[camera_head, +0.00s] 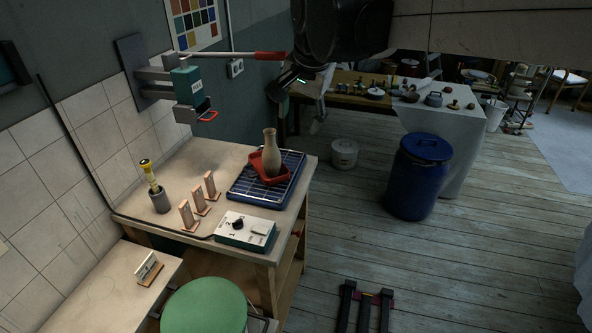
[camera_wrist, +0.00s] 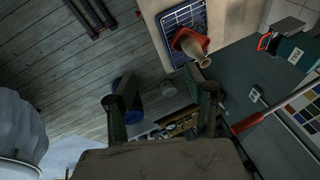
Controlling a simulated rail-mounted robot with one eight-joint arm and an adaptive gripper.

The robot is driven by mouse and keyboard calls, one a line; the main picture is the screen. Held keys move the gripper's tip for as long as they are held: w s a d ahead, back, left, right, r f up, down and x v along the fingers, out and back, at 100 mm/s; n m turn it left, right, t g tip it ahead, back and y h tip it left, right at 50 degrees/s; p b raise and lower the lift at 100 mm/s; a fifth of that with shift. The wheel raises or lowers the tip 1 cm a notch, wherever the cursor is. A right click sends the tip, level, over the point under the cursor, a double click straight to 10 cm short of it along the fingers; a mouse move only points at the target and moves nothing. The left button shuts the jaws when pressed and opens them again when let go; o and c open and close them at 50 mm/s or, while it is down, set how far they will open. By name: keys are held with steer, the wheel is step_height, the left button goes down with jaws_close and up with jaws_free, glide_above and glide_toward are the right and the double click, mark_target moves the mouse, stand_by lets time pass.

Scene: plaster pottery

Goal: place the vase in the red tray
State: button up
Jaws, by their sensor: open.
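A beige narrow-necked vase (camera_head: 271,150) stands upright with its base in the small red tray (camera_head: 284,177). The tray lies on a blue gridded rack (camera_head: 244,190) on the workbench. The wrist view shows the same vase (camera_wrist: 199,56), red tray (camera_wrist: 178,37) and blue rack (camera_wrist: 170,20) at the top. My gripper (camera_wrist: 160,92) is open and empty in the wrist view, its two fingers apart, with the vase beyond the right finger. In the head view my gripper (camera_head: 291,84) hangs in the air above and behind the vase, clear of it; its fingers are partly dark.
A green wall-mounted lever press (camera_head: 187,85) has a red-handled bar (camera_head: 235,54) reaching out over the bench. A control box (camera_head: 245,231), wooden pieces (camera_head: 199,195) and a yellow tool in a cup (camera_head: 159,202) stand on the bench. A blue barrel (camera_head: 417,180) stands on the floor.

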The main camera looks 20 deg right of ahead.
steer(key=s+f+n+t, duration=0.1)
steer(key=s+f+n, duration=0.3)
steer(key=s, duration=0.5)
steer(key=s+f+n+t, duration=0.1)
steer(key=s+f+n, duration=0.4)
steer(key=s, duration=0.5)
step_height(320, 180, down, 2)
steer(key=shift+f+t, duration=0.1)
steer(key=shift+t, duration=0.2)
steer(key=shift+s, duration=0.1)
